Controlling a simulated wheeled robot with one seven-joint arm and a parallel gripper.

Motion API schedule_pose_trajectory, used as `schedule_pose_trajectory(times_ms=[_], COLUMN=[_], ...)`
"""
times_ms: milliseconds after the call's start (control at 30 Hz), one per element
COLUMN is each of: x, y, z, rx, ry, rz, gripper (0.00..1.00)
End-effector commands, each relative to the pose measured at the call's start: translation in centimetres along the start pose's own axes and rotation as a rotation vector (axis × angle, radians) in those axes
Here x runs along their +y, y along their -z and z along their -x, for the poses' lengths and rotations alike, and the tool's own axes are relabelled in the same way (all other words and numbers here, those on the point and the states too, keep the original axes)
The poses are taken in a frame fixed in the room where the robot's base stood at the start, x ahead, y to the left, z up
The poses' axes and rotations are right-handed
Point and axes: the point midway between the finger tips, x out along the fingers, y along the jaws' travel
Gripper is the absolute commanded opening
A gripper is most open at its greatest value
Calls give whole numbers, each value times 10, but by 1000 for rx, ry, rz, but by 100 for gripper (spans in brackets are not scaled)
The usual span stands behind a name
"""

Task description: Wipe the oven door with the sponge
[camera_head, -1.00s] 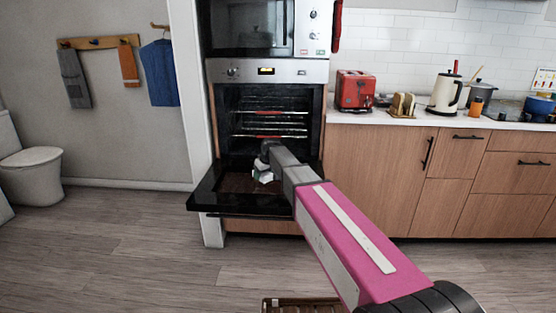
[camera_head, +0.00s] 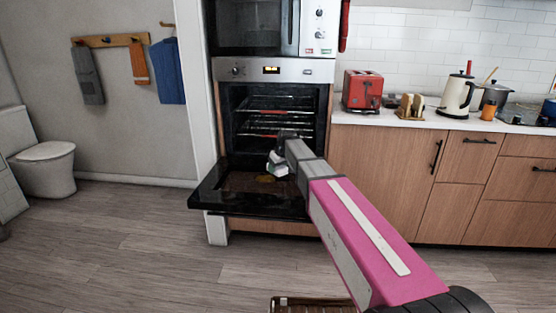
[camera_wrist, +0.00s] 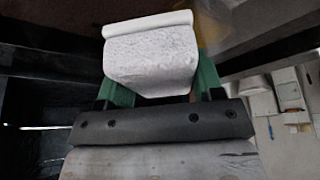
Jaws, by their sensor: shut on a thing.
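The oven door (camera_head: 222,198) is folded down flat in front of the oven, its inner side up. A yellow-brown stain (camera_head: 265,178) shows on it. My gripper (camera_head: 277,166) is over the door's back right part, near the oven opening. In the wrist view, a pale, whitish sponge (camera_wrist: 150,60) is between the green fingers of my gripper (camera_wrist: 152,88), which is shut on it. The sponge appears to be above the door, but I cannot tell if it touches.
The oven cavity (camera_head: 270,125) with its racks is open behind my gripper. Wooden cabinets (camera_head: 385,185) stand to the right, with a red toaster (camera_head: 362,91) on the counter. A toilet (camera_head: 45,165) is at the left. The floor in front is clear except for a brown rack-like thing (camera_head: 310,305).

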Motion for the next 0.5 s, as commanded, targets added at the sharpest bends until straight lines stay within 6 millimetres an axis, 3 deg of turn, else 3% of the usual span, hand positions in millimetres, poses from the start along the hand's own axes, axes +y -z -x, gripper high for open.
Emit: schedule_pose_trajectory(times_ms=[500], x=[-3], y=[15], z=[38], rx=[1], ry=[-2], rz=[-5], gripper=[39])
